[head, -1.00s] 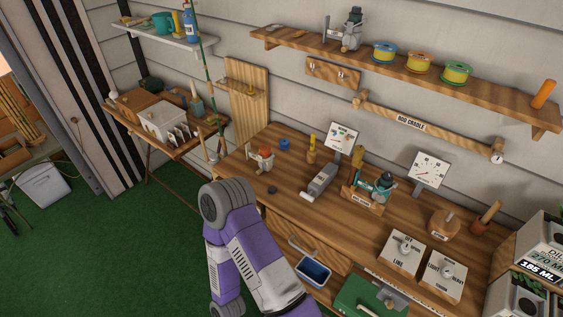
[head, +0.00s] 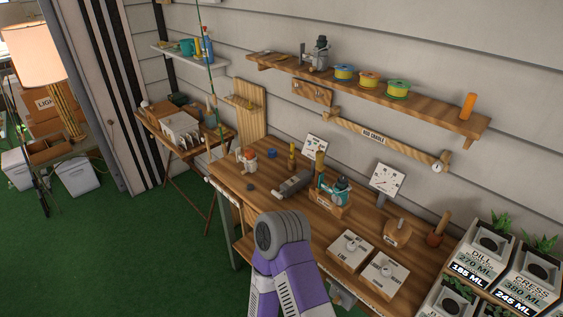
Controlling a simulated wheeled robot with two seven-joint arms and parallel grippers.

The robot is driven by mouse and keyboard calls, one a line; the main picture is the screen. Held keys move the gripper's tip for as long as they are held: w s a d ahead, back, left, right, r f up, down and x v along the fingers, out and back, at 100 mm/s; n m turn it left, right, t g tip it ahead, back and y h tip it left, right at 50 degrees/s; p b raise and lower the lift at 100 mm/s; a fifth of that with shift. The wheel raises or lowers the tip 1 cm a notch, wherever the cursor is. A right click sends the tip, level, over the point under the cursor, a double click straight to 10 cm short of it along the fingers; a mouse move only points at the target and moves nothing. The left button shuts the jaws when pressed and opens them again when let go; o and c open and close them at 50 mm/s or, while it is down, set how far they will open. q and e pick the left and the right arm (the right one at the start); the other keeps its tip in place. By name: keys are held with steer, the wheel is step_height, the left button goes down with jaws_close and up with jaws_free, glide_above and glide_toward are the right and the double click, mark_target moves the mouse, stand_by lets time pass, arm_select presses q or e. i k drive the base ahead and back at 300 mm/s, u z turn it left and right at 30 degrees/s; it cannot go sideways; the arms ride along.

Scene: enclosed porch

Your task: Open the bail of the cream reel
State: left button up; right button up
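A small cream reel with an orange-red part (head: 247,161) stands near the left end of the wooden workbench (head: 263,190). It is small in the picture, and I cannot tell how its bail stands. A teal and dark reel (head: 334,186) sits on a wooden stand farther right on the bench. A grey and dark reel (head: 318,56) stands on the upper wall shelf. One purple and grey arm of mine rises from the bottom, in front of the bench's front edge. Neither gripper shows in the head view.
Between the reels are a grey box-like tool (head: 292,185) and a dark blue round piece (head: 271,153). Two labelled boxes with knobs (head: 350,250) stand front right. Planters (head: 484,248) stand at the right. The green floor (head: 150,260) left of the bench is clear.

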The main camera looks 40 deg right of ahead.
mark_target(252, 167)
steer(key=z, duration=1.1)
steer(key=i, duration=0.3)
steer(key=u, duration=0.05)
